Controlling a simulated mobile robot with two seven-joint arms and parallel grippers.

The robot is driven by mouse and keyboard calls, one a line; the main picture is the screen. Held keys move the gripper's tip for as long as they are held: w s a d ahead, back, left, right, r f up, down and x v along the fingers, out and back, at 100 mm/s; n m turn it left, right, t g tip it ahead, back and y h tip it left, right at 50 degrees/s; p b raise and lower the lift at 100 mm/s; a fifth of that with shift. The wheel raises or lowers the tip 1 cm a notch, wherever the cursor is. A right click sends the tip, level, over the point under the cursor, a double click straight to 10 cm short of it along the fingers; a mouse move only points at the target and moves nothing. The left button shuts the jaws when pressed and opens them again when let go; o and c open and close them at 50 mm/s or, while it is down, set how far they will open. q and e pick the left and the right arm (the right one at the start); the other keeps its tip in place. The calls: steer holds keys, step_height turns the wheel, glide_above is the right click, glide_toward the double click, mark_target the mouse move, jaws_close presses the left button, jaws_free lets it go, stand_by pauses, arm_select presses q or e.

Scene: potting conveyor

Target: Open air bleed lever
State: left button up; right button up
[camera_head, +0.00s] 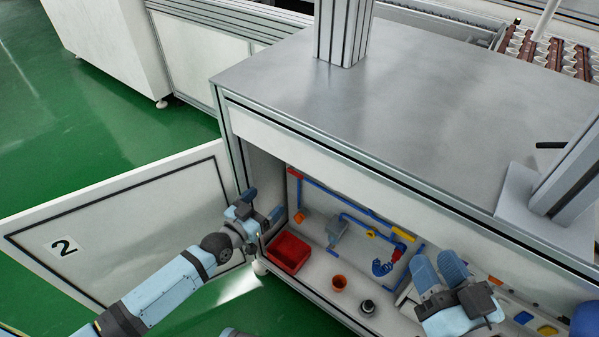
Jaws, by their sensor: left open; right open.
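Inside the open cabinet, blue pipes (350,217) run along the back wall. Several coloured fittings sit on or near them: a red one (295,173) at upper left, an orange one (300,216) below it, a yellow one (371,234) and a red one (397,255) further right. I cannot tell which is the air bleed lever. My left gripper (265,207) is open and empty at the cabinet's left opening, left of the orange fitting. My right gripper (438,262) is open at the right of the opening, right of a blue coiled hose (382,268), and hides part of the interior.
The open door (130,225) marked 2 extends left. The metal tabletop (420,110) overhangs the opening.

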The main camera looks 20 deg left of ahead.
mark_target(294, 174)
arm_select(q)
steer(key=b+x, duration=0.3)
steer(key=x, duration=0.5)
steer(key=shift+d+f, duration=0.1)
steer(key=b+x, duration=0.1)
steer(key=x, duration=0.3)
steer(key=shift+w+d, duration=0.15)
steer(key=shift+w, duration=0.35)
arm_select(e)
steer(key=shift+n+g, duration=0.5)
steer(key=shift+n, duration=0.3)
steer(key=f, duration=0.4)
steer(key=shift+w+d, duration=0.15)
steer(key=shift+w, duration=0.2)
arm_select(q)
steer(key=c, duration=0.9)
